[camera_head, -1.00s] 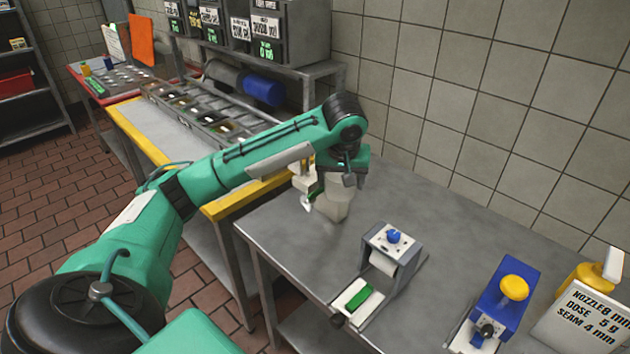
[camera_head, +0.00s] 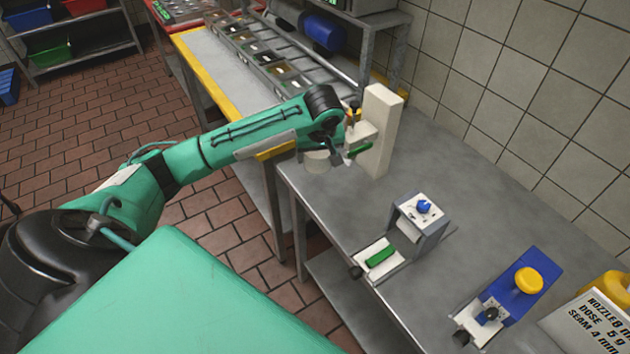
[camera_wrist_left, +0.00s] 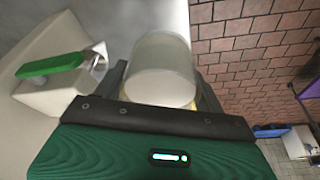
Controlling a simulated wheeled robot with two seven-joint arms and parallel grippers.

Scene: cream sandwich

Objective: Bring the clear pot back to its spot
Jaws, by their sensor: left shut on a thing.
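The clear pot (camera_wrist_left: 162,68) is a translucent cylinder with a pale round end. In the wrist view it sits between the two dark fingers of my left gripper (camera_wrist_left: 160,88), which is shut on it. In the head view the pot (camera_head: 317,161) shows only partly below my left wrist, by the left corner of the steel table (camera_head: 480,215). I cannot tell whether it touches the table. My left gripper's fingers are mostly hidden there. My right gripper is not in view.
A tall cream stand (camera_head: 382,130) with a green lever (camera_wrist_left: 50,65) is close beside the pot. A grey roll device (camera_head: 417,220) and a blue device with a yellow knob (camera_head: 515,290) stand further right. A yellow-edged counter (camera_head: 215,75) with ingredient bins is behind.

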